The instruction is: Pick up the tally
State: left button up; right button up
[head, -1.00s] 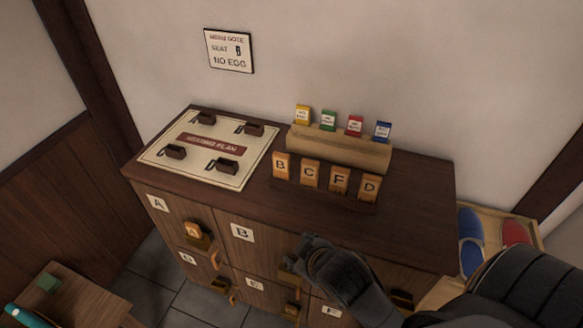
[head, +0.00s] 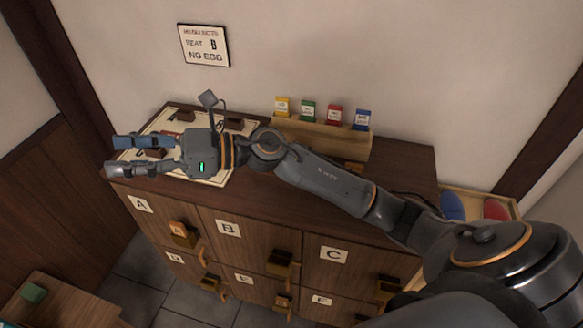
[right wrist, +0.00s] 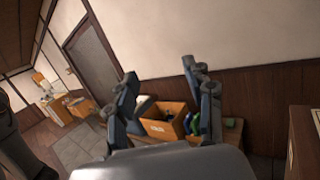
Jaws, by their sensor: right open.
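An orange wooden tally marked A (head: 178,228) sits in the holder on the A locker door, at the cabinet's front left. The tallies B, C, F and D, which stood in front of the wooden card rack (head: 290,127), are now mostly hidden behind my right arm. My right gripper (head: 113,156) is open and empty above the left end of the cabinet, over the seating plan (head: 215,178), with its fingers pointing left. In the right wrist view its open fingers (right wrist: 164,76) have a wooden box far beyond them. My left gripper is not in view.
The dark cabinet (head: 400,165) has lettered doors with protruding holders and handles. Several coloured cards stand on the rack. A menu note (head: 203,45) hangs on the wall. A low table (head: 65,305) with a green block (head: 34,292) is at lower left. Slippers (head: 452,206) lie at right.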

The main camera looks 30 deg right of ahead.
jog(key=w+d+f+n+g+h, duration=0.2)
jog(key=d+f+n+g+h, duration=0.3)
jog(key=d+f+n+h, duration=0.55)
jog(key=d+r+n+g+h, duration=0.15)
jog(key=d+h, duration=0.25)
jog(key=d, duration=0.7)
jog(key=d+r+n+h, duration=0.15)
jog(key=d+h, duration=0.35)
jog(key=d, duration=0.6)
jog(key=shift+m, duration=0.45)
jog(key=f+p, duration=0.1)
jog(key=f, duration=0.3)
jog(key=f+p, duration=0.2)
jog(key=f, duration=0.2)
jog(key=f+p, duration=0.1)
jog(key=f, duration=0.3)
jog(key=shift+a+f, duration=0.2)
jog(key=shift+a, duration=0.05)
jog(key=shift+f, duration=0.35)
jog(key=c, duration=0.9)
jog(key=shift+w, duration=0.1)
